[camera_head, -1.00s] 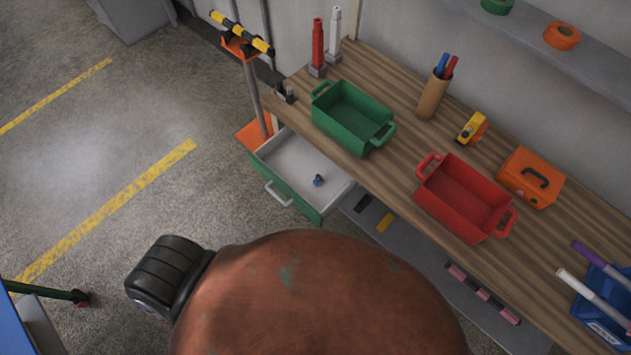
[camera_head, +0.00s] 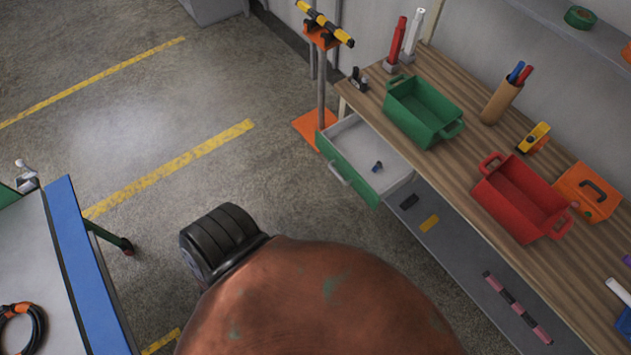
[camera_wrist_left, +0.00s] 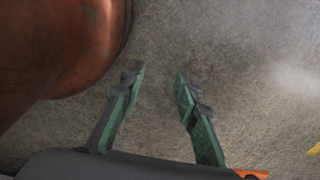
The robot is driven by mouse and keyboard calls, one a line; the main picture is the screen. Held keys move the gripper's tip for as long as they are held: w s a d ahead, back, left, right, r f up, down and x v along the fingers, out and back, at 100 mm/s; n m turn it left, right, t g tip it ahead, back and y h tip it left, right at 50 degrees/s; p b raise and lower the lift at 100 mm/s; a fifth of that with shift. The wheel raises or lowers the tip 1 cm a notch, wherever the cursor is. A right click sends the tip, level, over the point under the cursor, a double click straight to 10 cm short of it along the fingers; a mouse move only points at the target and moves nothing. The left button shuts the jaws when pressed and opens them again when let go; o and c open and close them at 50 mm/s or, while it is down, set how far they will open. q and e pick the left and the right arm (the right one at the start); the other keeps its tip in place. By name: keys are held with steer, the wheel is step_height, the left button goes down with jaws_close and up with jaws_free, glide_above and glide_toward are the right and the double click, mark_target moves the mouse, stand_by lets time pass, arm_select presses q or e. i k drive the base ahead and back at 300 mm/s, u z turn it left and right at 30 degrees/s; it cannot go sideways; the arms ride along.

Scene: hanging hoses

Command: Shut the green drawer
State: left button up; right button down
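The green drawer (camera_head: 346,165) stands pulled out under the wooden workbench. It has a green front with a pale handle (camera_head: 339,174) and a grey inside. A small dark blue item (camera_head: 377,167) lies in it. My left gripper (camera_wrist_left: 160,80) shows in the left wrist view, its two green fingers apart with nothing between them, above bare concrete floor. Neither gripper shows in the head view, so the left gripper's place relative to the drawer cannot be told. My right gripper is not in view.
The workbench (camera_head: 462,152) holds a green bin (camera_head: 424,113), a red bin (camera_head: 519,200) and an orange case (camera_head: 590,190). An orange stand (camera_head: 320,75) rises beside the drawer. A blue-edged table (camera_head: 88,265) is at left. The floor between is clear.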

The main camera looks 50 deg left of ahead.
mark_target(351, 145)
steer(key=k, duration=0.55)
steer(key=u, duration=1.6)
steer(key=i, duration=0.5)
steer(key=z, duration=0.05)
